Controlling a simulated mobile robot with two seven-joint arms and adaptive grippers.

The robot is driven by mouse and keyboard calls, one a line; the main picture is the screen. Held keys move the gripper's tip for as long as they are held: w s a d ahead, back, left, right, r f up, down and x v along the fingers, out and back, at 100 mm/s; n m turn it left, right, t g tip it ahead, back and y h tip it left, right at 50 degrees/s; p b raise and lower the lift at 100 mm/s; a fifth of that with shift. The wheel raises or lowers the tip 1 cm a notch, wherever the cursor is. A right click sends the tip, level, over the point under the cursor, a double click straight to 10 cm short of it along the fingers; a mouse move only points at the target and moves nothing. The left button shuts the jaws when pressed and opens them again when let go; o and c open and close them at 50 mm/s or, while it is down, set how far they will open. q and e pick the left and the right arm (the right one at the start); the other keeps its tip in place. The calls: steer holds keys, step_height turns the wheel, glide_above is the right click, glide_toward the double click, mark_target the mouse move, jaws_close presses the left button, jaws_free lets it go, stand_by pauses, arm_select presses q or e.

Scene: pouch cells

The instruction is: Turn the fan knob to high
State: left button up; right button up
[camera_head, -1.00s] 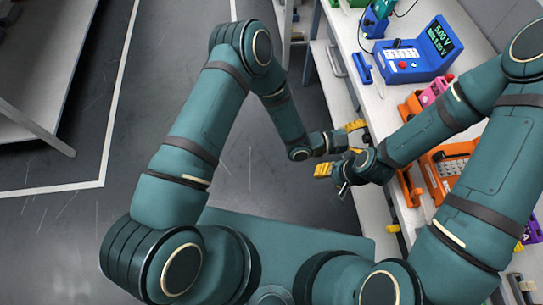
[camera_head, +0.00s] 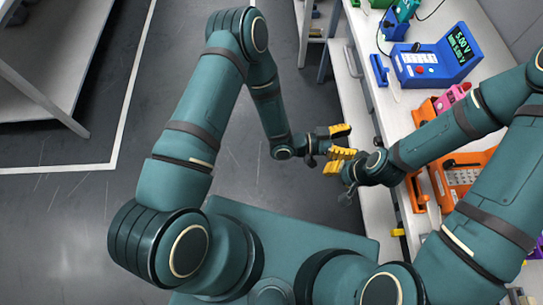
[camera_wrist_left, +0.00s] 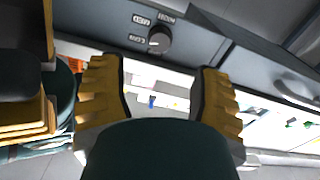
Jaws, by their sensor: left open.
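The fan knob (camera_wrist_left: 159,40) is a round dark knob on a grey panel (camera_wrist_left: 205,42), in the upper middle of the left wrist view. Small labels stand around it, too small to read surely. Its setting cannot be told. My left gripper (camera_wrist_left: 158,88) is open, with its yellow ridged fingers apart and nothing between them. The knob lies ahead, above the gap between the fingertips, apart from them. In the head view the left gripper (camera_head: 338,141) is beside my right gripper (camera_head: 338,168), whose jaws are too overlapped to judge. The knob does not show in the head view.
The white bench (camera_head: 385,110) on the right holds a blue meter (camera_head: 432,58), an orange device (camera_head: 465,175) and a pink item (camera_head: 452,97). A shelf or table (camera_head: 50,60) stands at the upper left. The dark floor (camera_head: 205,115) between is clear.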

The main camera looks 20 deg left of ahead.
arm_select(q)
steer(key=a+f+n+y, duration=0.2)
steer(key=a+n+y, duration=0.25)
steer(key=a, duration=0.25)
steer(key=a+f+n+y, duration=0.3)
steer(key=a+y, duration=0.2)
steer(key=a, duration=0.2)
steer(key=s+a+n+g+y+b, duration=0.1)
steer(key=s+a+n+g+y, duration=0.2)
steer(key=s+a+n, duration=0.3)
steer(key=shift+s+a+g+b, duration=0.3)
steer(key=shift+s+g, duration=0.1)
steer(key=shift+s, duration=1.2)
steer(key=shift+w+f+n+y, duration=0.1)
steer(key=shift+n+y, duration=0.15)
steer(key=shift+y, duration=0.1)
